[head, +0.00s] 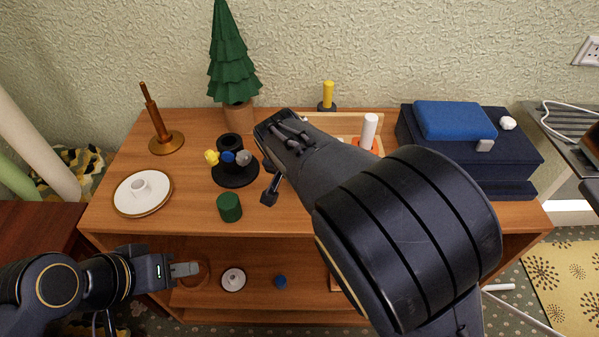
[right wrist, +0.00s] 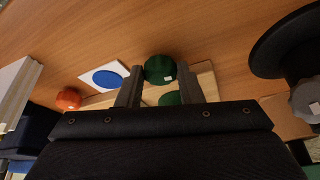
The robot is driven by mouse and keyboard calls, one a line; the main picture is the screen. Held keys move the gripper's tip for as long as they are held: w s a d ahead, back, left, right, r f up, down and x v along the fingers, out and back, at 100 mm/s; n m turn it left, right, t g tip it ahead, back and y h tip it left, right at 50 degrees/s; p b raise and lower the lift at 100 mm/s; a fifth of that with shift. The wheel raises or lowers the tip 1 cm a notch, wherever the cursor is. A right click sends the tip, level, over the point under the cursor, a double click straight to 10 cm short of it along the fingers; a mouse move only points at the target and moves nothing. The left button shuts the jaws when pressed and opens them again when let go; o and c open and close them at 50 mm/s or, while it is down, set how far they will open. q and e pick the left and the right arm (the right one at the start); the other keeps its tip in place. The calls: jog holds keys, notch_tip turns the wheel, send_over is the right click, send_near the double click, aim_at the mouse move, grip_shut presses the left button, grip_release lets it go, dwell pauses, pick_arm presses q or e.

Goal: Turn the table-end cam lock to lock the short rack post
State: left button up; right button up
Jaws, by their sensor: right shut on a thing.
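A pale wooden rack or tray (head: 345,120) stands at the back of the table, partly behind my right arm. A white post (head: 369,131) with an orange base rises from it; the orange part also shows in the right wrist view (right wrist: 68,98). My right gripper (right wrist: 160,76) points down at the rack, its fingers on either side of a green round knob (right wrist: 160,67) with a white mark. A second green piece (right wrist: 171,99) shows between the fingers. I cannot tell which part is the cam lock. My left gripper (head: 185,269) is before the lower shelf, apparently empty.
A black stand (head: 235,173) with yellow, blue and grey knobs is left of my right gripper. A dark blue box (head: 470,155) is right.

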dwell(0.3)
jog(key=o, duration=1)
jog(key=p+v, duration=0.1)
jog(key=v, duration=0.7)
jog(key=shift+w, duration=0.1)
jog(key=shift+f, duration=0.1)
